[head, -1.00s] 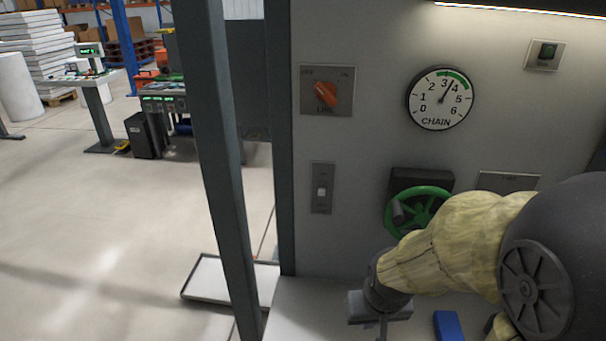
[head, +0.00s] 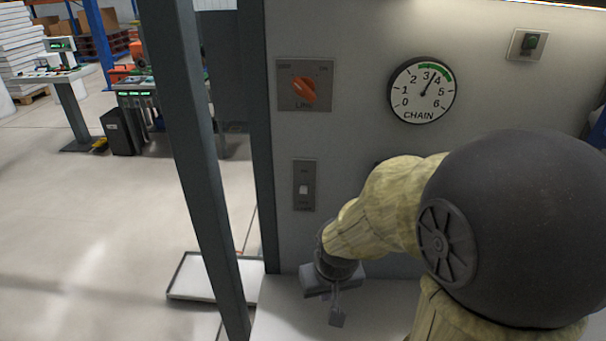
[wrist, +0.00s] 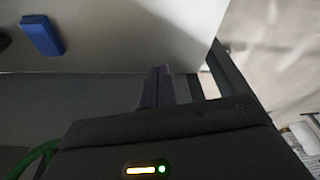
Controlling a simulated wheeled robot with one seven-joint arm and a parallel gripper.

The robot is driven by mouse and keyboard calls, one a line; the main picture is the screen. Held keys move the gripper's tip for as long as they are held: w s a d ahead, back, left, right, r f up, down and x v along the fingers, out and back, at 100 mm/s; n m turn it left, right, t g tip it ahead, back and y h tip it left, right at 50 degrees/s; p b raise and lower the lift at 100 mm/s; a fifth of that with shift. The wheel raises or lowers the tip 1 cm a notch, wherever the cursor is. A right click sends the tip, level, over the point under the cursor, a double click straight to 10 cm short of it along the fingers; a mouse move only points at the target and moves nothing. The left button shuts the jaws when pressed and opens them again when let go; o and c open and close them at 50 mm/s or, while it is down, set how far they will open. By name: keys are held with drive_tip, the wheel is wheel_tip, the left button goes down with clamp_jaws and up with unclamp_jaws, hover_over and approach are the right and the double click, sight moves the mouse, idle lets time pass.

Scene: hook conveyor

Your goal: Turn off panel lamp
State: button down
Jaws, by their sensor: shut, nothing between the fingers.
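The grey panel carries a small plate with a white rocker switch (head: 304,188); its lettering is too small to read. A lit lamp strip (head: 540,4) runs along the panel's top edge. My gripper (head: 337,320) is below and a little right of the rocker switch, apart from it, over the pale shelf. Its fingers point down in the head view. In the wrist view the two dark fingers (wrist: 157,86) lie together, shut and empty. The rocker switch is not identifiable in the wrist view.
An orange rotary knob (head: 304,90), a CHAIN gauge (head: 422,90) and a green button (head: 529,42) are on the panel. A blue block (wrist: 42,35) lies on the pale shelf. A grey post (head: 195,170) stands left. My arm hides the panel's lower right.

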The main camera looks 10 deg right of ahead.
sight(304, 187)
drive_tip(key=w+r+m+p, duration=0.1)
drive_tip(key=w+r+p, duration=0.3)
drive_tip(key=w+r, duration=0.4)
drive_tip(key=w+a+r+m+t+h+p, duration=0.1)
drive_tip(key=w+r+p, duration=0.4)
drive_tip(key=r, duration=1.1)
drive_tip(key=w+m, duration=0.1)
drive_tip(key=w, duration=0.2)
drive_tip(key=shift+w+r, duration=0.2)
drive_tip(key=shift+w, duration=0.05)
drive_tip(key=shift+w+f, duration=0.1)
drive_tip(key=shift+f, duration=0.1)
drive_tip(key=p+x, duration=0.2)
drive_tip(key=x, duration=0.7)
drive_tip(key=shift+w+d+f, duration=0.15)
drive_tip(key=shift+w+f, duration=0.1)
drive_tip(key=shift+s+f+b, duration=0.1)
drive_tip(key=shift+f+b, duration=0.1)
drive_tip(key=shift+b, duration=0.3)
